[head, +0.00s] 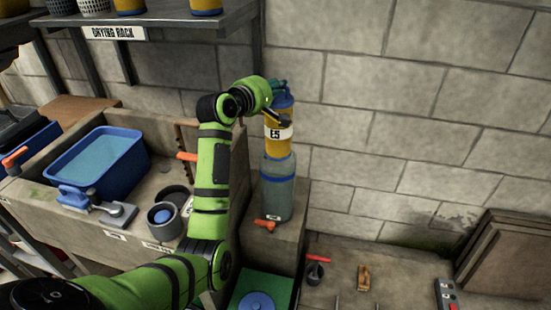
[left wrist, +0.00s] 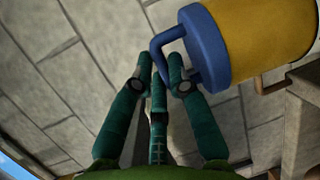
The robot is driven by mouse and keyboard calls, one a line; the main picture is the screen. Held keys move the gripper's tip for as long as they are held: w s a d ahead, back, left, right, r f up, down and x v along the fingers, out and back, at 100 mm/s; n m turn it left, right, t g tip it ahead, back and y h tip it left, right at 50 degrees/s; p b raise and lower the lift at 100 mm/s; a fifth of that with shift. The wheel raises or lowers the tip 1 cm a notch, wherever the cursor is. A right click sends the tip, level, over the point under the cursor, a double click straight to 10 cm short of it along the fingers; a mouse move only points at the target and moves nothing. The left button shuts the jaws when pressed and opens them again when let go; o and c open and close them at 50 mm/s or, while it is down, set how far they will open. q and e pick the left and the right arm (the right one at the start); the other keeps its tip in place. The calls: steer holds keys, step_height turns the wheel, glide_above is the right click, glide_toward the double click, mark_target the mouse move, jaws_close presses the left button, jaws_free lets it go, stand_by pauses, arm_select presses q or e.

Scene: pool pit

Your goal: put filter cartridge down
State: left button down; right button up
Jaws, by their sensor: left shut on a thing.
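The filter cartridge (head: 279,146) is a yellow cylinder with a blue cap and a white label reading E5. It looks upright by the wall. My left gripper (head: 277,87) is at its top, shut on the blue handle. In the left wrist view, the fingers (left wrist: 161,72) close around the handle loop of the cartridge (left wrist: 262,38). Directly below is a clear bluish canister (head: 278,196) with a blue ring, on a concrete block. I cannot tell whether the cartridge's lower end is in the canister or just above it. My right gripper is not in view.
A concrete sink (head: 145,190) on the left holds a blue basin (head: 100,165) and a grey round cup (head: 163,218). The drying rack (head: 165,18) hangs above. The block wall (head: 400,120) is close behind the cartridge. An orange-handled valve (head: 265,226) sits at the canister's base.

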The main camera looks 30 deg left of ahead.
arm_select(q)
steer(key=b, duration=0.2)
glide_above(271, 156)
steer(key=w, duration=0.3)
steer(key=f, duration=1.5)
steer(key=shift+s, duration=0.25)
steer(key=shift+f, duration=0.8)
step_height(271, 156, down, 3)
steer(key=shift+r+b, duration=0.15)
steer(key=shift+b, duration=0.4)
steer(key=shift+f, duration=0.6)
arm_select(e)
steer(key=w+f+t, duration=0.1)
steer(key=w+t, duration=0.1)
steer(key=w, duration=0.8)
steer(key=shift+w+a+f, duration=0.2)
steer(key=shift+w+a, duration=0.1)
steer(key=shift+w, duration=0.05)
arm_select(q)
steer(key=shift+f+b, duration=0.25)
steer(key=shift+b, duration=0.1)
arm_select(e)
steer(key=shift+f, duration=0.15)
arm_select(q)
steer(key=shift+f, duration=0.15)
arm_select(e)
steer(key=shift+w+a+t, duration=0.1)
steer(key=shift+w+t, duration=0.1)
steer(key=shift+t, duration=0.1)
